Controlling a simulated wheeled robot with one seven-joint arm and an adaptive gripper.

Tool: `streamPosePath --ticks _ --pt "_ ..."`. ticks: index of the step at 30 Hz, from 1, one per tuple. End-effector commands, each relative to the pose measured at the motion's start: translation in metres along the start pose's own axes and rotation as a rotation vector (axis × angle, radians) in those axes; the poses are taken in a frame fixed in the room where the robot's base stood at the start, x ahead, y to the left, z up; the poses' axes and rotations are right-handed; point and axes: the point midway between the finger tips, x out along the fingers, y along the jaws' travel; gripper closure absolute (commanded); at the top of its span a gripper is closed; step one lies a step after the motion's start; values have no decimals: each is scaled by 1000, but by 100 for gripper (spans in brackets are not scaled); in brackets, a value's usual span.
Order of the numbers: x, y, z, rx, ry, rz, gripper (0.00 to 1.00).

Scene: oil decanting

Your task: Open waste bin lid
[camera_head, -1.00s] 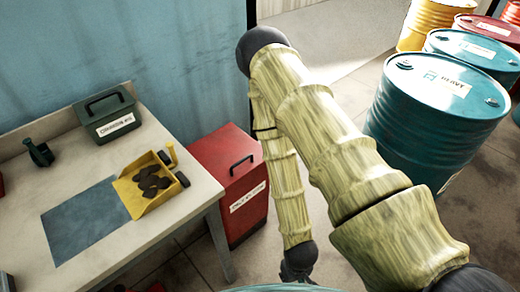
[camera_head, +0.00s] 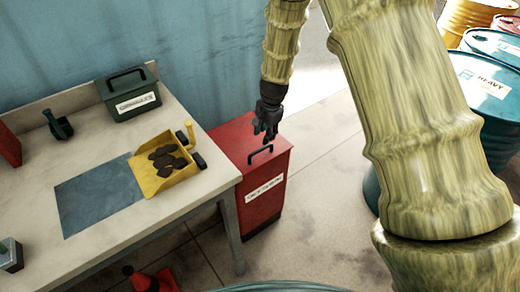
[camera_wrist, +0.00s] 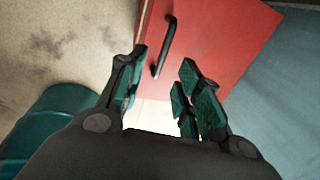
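The red waste bin (camera_head: 262,209) stands on the floor beside the right end of the workbench, with a white label on its front. Its lid (camera_head: 237,140) is closed and carries a black bar handle (camera_head: 261,155). My gripper (camera_head: 266,138) hangs just above the lid, by the handle. In the wrist view the red lid (camera_wrist: 225,45) and the handle (camera_wrist: 166,46) show beyond the fingertips. My gripper (camera_wrist: 158,90) is open there, with green finger pads apart and nothing between them. The handle lies beyond the left finger, apparently not touched.
The workbench (camera_head: 100,150) holds a yellow tray (camera_head: 175,182) with dark lumps, a green box (camera_head: 128,93) and a blue mat (camera_head: 98,195). Drums (camera_head: 490,90) stand at the right. A red-and-black object (camera_head: 152,280) lies on the floor near the bench.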

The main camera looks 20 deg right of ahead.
Motion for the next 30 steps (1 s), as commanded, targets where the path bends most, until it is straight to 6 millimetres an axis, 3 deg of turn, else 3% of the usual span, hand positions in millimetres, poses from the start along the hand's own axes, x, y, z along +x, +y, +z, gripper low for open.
streamPosePath --ticks 3,7,24,30 --pt "-4 -8 0 20 -8 -7 66" --pt "5 -8 0 22 -9 -7 66" --pt "80 -8 0 19 -7 -7 66" --pt "96 -8 0 19 -8 -7 66"
